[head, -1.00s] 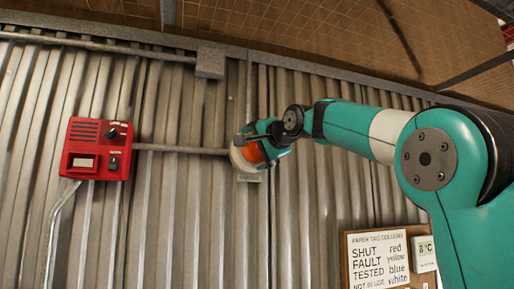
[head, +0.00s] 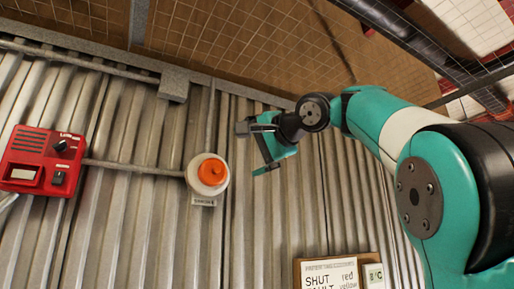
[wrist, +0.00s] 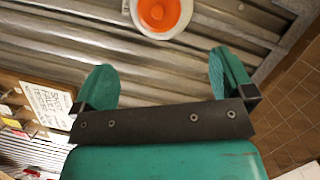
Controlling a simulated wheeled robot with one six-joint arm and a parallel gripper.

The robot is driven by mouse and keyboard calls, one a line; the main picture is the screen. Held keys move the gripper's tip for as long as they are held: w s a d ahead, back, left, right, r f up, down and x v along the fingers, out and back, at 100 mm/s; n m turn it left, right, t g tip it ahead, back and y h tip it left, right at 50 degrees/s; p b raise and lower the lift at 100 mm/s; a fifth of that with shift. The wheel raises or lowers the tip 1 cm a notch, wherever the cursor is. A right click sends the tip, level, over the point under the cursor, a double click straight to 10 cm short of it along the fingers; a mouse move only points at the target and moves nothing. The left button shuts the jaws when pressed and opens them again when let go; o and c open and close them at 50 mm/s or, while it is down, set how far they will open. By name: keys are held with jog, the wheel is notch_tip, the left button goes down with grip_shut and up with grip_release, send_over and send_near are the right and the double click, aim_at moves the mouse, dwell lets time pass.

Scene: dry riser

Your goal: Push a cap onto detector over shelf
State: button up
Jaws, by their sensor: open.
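The detector (head: 199,184) is a round white unit on the corrugated metal wall, with a small label plate below it. An orange cap (head: 212,172) sits over its middle; whether it is fully seated I cannot tell. In the wrist view the orange cap (wrist: 159,12) and the white rim of the detector (wrist: 183,27) show at the top edge, partly cut off. My gripper (head: 261,150) is to the right of the detector, apart from it. Its two teal fingers are spread wide in the wrist view (wrist: 165,85), with nothing between them.
A red control box (head: 40,162) is on the wall at the left, joined to the detector by a conduit (head: 135,167). A grey junction box (head: 174,86) is above. A notice board (head: 330,273) is at the bottom right, below my arm.

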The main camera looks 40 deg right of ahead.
jog(key=shift+s+a+r, duration=0.1)
jog(key=shift+s, duration=0.7)
